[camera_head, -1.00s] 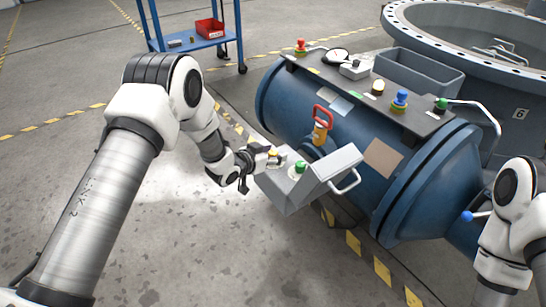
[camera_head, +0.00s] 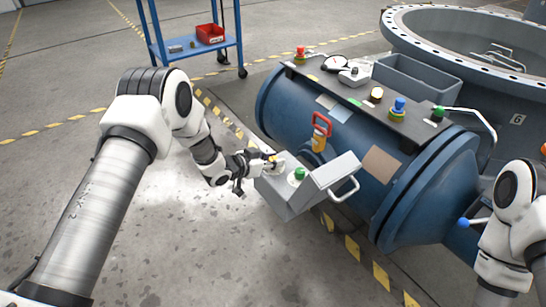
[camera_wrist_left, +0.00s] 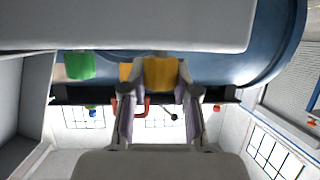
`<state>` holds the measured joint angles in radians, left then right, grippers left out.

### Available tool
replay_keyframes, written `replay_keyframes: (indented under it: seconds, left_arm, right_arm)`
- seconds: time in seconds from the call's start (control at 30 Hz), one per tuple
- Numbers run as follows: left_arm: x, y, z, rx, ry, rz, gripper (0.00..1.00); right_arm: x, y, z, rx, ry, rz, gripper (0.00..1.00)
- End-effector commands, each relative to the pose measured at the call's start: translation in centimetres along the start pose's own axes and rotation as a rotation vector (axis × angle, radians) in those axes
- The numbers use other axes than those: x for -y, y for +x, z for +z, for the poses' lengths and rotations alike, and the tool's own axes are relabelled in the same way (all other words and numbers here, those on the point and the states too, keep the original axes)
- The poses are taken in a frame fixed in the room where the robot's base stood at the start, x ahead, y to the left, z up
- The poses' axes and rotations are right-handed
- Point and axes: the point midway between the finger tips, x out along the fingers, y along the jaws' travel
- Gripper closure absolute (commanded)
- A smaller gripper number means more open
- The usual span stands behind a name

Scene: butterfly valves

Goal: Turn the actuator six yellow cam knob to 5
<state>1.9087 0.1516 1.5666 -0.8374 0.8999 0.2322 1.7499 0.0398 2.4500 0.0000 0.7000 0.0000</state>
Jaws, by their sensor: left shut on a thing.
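The yellow cam knob (camera_wrist_left: 160,73) shows between the two fingers of my left gripper (camera_wrist_left: 159,90) in the left wrist view. In the head view the left gripper (camera_head: 271,163) is at the left end of the grey control box (camera_head: 290,203) and mostly hides the knob. The fingers are shut on the knob from both sides. The mark the knob points to is not readable. A green knob (camera_head: 299,174) stands beside it on the same box; it also shows in the wrist view (camera_wrist_left: 80,65). Only a link of my right arm shows; its gripper is out of frame.
The blue cylinder (camera_head: 283,104) lies behind the box, with a red-and-orange handle (camera_head: 320,132) close by. A grey bar handle (camera_head: 345,190) sticks out at the box's right. Several knobs line the top plate. A blue cart (camera_head: 195,47) stands far back; floor is clear at left.

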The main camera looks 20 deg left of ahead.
Motion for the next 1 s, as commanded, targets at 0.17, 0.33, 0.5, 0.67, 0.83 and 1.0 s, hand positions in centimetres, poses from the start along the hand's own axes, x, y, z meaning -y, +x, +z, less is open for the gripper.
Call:
replay_keyframes:
  seconds: [0.17, 0.33, 0.5, 0.67, 0.83, 1.0]
  left_arm:
    - [0.2, -0.1, -0.3, 0.000, 0.057, 0.131, 1.00]
    - [0.2, 0.0, -0.1, -0.001, 0.118, 0.279, 1.00]
    - [0.2, 0.1, 0.2, -0.001, 0.182, 0.427, 1.00]
    - [0.2, 0.3, 0.5, -0.001, 0.236, 0.558, 1.00]
    - [0.2, 0.3, 0.6, -0.001, 0.284, 0.672, 1.00]
    - [0.1, 0.2, 0.4, -0.001, 0.316, 0.752, 1.00]
  right_arm:
    - [0.0, -1.5, 0.0, 0.000, 0.000, 0.000, 0.60]
    - [0.0, -2.0, 0.0, 0.000, 0.000, 0.000, 0.60]
    - [0.0, -1.3, 0.0, 0.000, 0.000, 0.000, 0.60]
    - [0.0, 0.2, 0.0, 0.000, 0.000, 0.000, 0.60]
    - [0.0, 2.2, 0.0, 0.000, 0.000, 0.000, 0.60]
    - [0.0, 3.7, 0.0, 0.000, 0.000, 0.000, 0.60]
